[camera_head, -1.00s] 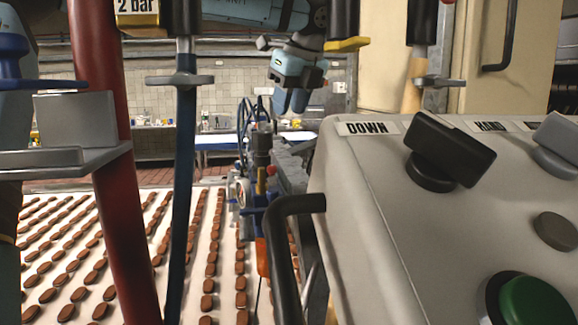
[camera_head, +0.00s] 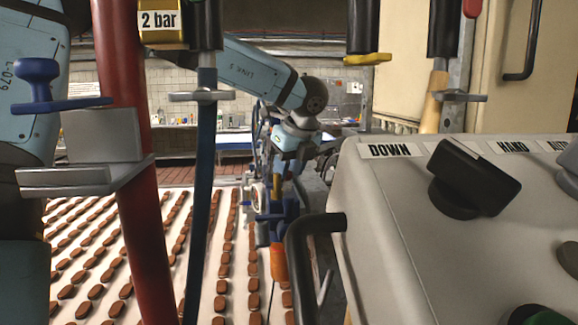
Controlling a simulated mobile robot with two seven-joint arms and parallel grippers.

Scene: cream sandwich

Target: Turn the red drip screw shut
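My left gripper (camera_head: 291,160) is in the middle distance, at the end of the light blue arm reaching in from the upper left. It points down at the top of a slim fitting with a blue body (camera_head: 279,211) and an orange lower end (camera_head: 278,264). The fingers overlap the fitting in the picture; I cannot tell whether they touch it or how wide they are. I cannot make out the red drip screw for certain; that area is small and partly covered by the gripper. My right gripper is not in view.
A thick red pipe (camera_head: 137,205) and a dark blue bar (camera_head: 201,200) stand close in front at left. A cream control box (camera_head: 400,220) with a black DOWN knob (camera_head: 470,180) and a black handle (camera_head: 300,265) fills the right. Rows of brown biscuits cover the white belt (camera_head: 172,205).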

